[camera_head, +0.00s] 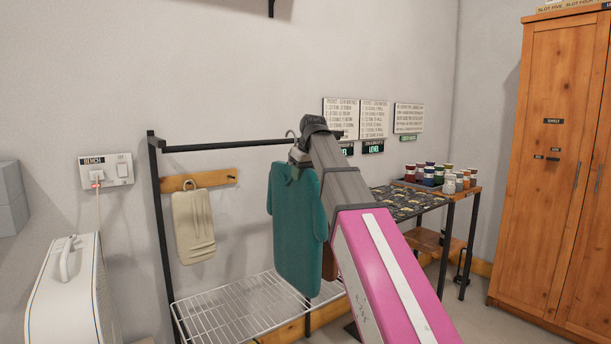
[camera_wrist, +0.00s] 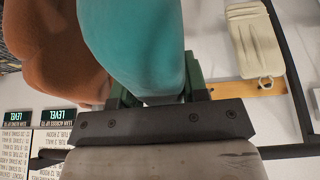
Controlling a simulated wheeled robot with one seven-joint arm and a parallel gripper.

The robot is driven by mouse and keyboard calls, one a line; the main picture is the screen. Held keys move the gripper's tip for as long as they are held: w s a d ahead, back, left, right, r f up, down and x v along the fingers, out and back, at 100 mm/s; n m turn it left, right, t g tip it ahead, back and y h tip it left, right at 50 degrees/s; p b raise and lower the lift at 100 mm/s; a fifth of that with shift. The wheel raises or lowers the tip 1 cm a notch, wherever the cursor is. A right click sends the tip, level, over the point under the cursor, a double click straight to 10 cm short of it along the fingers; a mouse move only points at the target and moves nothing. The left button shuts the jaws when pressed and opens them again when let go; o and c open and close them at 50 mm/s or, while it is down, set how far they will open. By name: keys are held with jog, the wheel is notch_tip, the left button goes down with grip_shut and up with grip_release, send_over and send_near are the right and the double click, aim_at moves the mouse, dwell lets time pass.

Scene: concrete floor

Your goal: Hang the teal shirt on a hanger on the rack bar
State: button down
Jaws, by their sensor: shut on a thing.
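The teal shirt (camera_head: 298,235) hangs upright below my gripper (camera_head: 298,163) in the head view. A grey hook (camera_head: 290,134) shows above the shirt, close to the rack bar (camera_head: 235,145); I cannot tell whether it is over the bar or in front of it. In the wrist view my gripper (camera_wrist: 158,97) is shut at the top of the teal shirt (camera_wrist: 135,40), with its green-sided fingers on either side. The hanger body is hidden by the shirt and my gripper. The bar also shows in the wrist view (camera_wrist: 285,152).
A rust-brown garment (camera_wrist: 60,50) hangs close beside the shirt. A cream garment (camera_head: 193,225) hangs on a wooden peg rail (camera_head: 172,184). A wire shelf (camera_head: 235,310) lies below. A table with jars (camera_head: 428,174) stands right, a wardrobe (camera_head: 550,160) beyond.

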aim_at(290, 175)
jog(key=shift+w+a, duration=0.7)
jog(key=shift+w, duration=0.35)
jog(key=shift+w+a, duration=0.65)
jog(key=shift+w, duration=0.4)
jog(key=shift+w+a, duration=0.7)
jog(key=shift+w, duration=0.35)
jog(key=shift+f, duration=1.15)
